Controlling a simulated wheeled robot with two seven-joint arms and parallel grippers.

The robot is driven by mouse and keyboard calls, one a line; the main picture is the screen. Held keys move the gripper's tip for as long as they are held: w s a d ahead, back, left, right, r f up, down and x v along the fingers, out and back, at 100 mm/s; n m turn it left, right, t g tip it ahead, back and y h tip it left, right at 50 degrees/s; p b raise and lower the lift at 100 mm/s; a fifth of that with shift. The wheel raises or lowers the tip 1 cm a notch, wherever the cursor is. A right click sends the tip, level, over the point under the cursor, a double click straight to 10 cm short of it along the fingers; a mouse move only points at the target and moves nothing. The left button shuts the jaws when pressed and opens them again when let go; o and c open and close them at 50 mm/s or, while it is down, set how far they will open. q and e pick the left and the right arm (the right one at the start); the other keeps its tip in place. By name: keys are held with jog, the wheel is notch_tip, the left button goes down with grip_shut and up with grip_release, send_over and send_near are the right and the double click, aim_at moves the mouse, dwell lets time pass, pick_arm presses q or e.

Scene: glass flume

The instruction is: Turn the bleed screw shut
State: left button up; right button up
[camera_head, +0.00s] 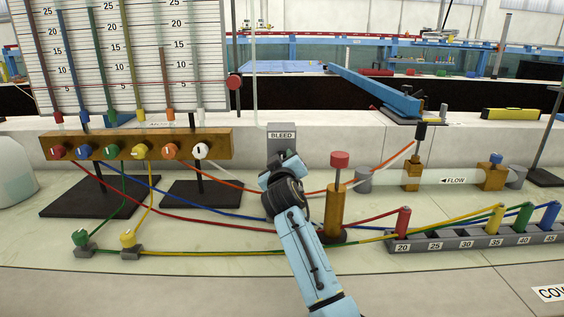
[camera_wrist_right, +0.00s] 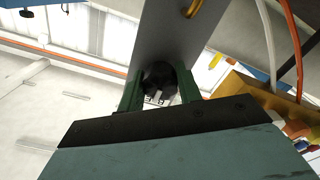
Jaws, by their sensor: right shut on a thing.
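The grey bleed post (camera_head: 281,142) with its BLEED label stands at the middle of the head view. My right gripper (camera_head: 284,160) is in front of it, just below the label, and hides the screw there. In the right wrist view, the two green fingers of my right gripper (camera_wrist_right: 160,92) are closed on either side of a dark round knob, the bleed screw (camera_wrist_right: 158,74), in front of the grey plate (camera_wrist_right: 182,40). How far the screw is turned cannot be told. My left gripper is not in view.
A wooden valve block (camera_head: 135,146) with coloured knobs stands left. A brass cylinder with a red top (camera_head: 335,205) stands close to the right of my arm. A grey numbered rack (camera_head: 470,240) lies right.

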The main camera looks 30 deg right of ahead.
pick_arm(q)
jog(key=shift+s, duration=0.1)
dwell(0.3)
pick_arm(e)
jog(key=o, duration=0.9)
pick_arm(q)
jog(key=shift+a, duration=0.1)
pick_arm(e)
jog(key=shift+o, duration=0.4)
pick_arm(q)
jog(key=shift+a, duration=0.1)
pick_arm(e)
jog(key=shift+s+a, duration=0.1)
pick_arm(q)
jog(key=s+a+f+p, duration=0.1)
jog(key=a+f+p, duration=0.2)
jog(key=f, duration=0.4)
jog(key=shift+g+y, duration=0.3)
pick_arm(e)
jog(key=v, duration=1.3)
jog(key=shift+s, duration=0.15)
